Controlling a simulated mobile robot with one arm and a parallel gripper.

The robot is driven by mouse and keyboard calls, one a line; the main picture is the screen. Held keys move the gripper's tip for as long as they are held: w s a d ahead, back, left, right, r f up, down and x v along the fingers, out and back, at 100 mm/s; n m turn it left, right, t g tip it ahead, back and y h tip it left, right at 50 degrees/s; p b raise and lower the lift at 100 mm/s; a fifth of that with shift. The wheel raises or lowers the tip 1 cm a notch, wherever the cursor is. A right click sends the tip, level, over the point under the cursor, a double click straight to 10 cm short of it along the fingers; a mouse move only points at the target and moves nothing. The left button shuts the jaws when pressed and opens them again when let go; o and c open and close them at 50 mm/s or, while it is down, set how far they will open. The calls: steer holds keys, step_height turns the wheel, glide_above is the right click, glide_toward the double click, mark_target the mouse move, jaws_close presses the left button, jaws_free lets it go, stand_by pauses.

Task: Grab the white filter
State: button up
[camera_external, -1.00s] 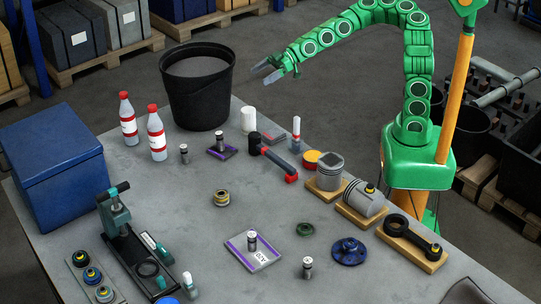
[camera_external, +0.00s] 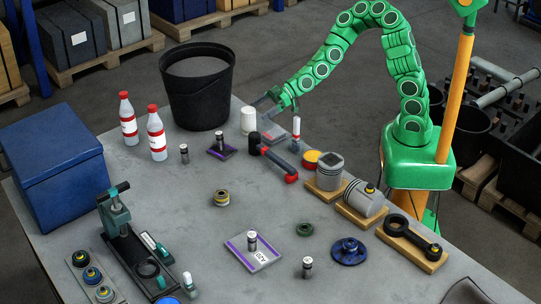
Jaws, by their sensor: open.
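The white filter (camera_external: 248,120) is a small white cylinder standing upright on the grey table, just right of the black bucket. The fingers are close to the filter's upper right side. I cannot tell from this view whether they touch it or reach around it. No part of the filter is clearly hidden.
A black bucket (camera_external: 197,88) stands left of the filter. A hammer (camera_external: 272,158) with a red end lies in front, and a white-and-red tube (camera_external: 296,134) stands to the right. The table's middle (camera_external: 180,210) has free room.

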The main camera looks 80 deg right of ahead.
mark_target(244, 126)
steer(key=shift+x, duration=1)
steer(key=shift+w+a+f, duration=0.9)
steer(key=shift+w+a, duration=0.2)
steer(key=shift+a, duration=0.1)
steer(key=shift+x, duration=0.8)
steer(key=shift+w+d, duration=0.1)
steer(key=c, duration=1.2)
